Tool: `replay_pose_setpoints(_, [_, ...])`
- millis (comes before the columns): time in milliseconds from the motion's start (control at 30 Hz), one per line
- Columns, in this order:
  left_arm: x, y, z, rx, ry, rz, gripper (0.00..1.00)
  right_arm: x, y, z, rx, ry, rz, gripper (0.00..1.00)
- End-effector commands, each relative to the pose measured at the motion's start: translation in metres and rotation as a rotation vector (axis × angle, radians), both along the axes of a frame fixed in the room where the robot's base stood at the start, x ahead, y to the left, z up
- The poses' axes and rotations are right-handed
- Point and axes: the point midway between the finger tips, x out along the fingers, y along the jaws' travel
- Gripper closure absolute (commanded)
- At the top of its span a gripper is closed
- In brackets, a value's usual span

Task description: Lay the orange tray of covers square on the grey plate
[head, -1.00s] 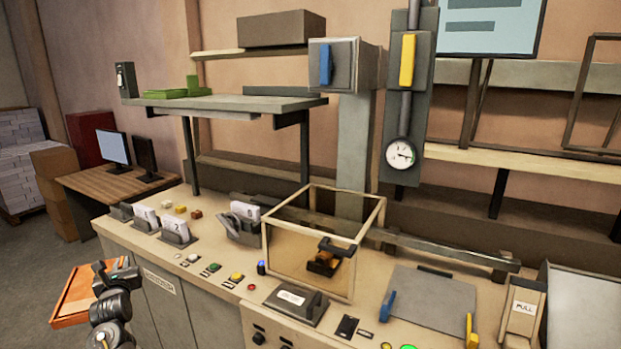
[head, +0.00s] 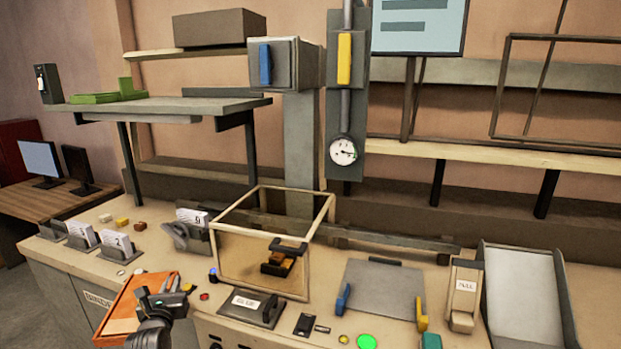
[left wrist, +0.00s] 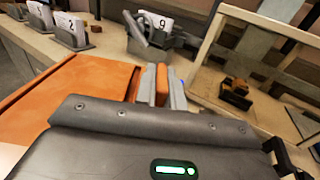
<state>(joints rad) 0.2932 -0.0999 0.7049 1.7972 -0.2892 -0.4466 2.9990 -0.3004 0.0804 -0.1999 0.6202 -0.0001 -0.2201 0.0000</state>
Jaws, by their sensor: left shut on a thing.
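The orange tray (head: 128,308) is at the lower left in the head view, in front of the bench's front edge. My left gripper (head: 170,296) is shut on its right side. In the left wrist view the tray (left wrist: 85,88) spreads to the left, and the gripper's fingers (left wrist: 161,84) close around an orange part of it. The covers in the tray cannot be made out. The grey plate (head: 383,291) lies bare on the bench at right of centre, with a blue block at its left and a yellow block at its right. My right gripper is not in view.
A clear box with a pale frame (head: 262,245) stands between tray and plate. A dark label stand (head: 251,306), buttons and switches line the bench front. Card holders (head: 80,235) stand at left. A "PULL" unit (head: 464,292) and sloped chute (head: 522,285) stand right of the plate.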

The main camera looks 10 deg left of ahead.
Motion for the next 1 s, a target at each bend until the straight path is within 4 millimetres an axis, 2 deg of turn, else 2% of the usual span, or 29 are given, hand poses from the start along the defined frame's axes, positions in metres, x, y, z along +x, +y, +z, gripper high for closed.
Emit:
replay_pose_setpoints(33, [0.002,-0.032,0.007,0.002,-0.005,-0.045,1.00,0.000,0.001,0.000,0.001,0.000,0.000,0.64])
replay_pose_setpoints(100, [0.003,-0.072,0.017,0.006,-0.004,-0.103,1.00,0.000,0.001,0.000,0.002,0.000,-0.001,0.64])
replay_pose_setpoints(200, [0.002,-0.121,0.036,0.005,-0.006,-0.171,1.00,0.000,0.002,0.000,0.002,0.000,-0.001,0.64])
replay_pose_setpoints(300, [-0.003,-0.160,0.056,0.007,-0.005,-0.226,1.00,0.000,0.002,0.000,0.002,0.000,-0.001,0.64])
replay_pose_setpoints(400, [-0.008,-0.186,0.072,0.008,-0.004,-0.263,1.00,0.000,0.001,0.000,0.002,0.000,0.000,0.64])
replay_pose_setpoints(633, [-0.018,-0.222,0.099,0.008,-0.004,-0.314,1.00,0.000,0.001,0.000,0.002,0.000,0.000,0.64])
replay_pose_setpoints(1000, [-0.028,-0.246,0.121,0.007,-0.003,-0.349,1.00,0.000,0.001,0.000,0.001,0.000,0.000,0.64])
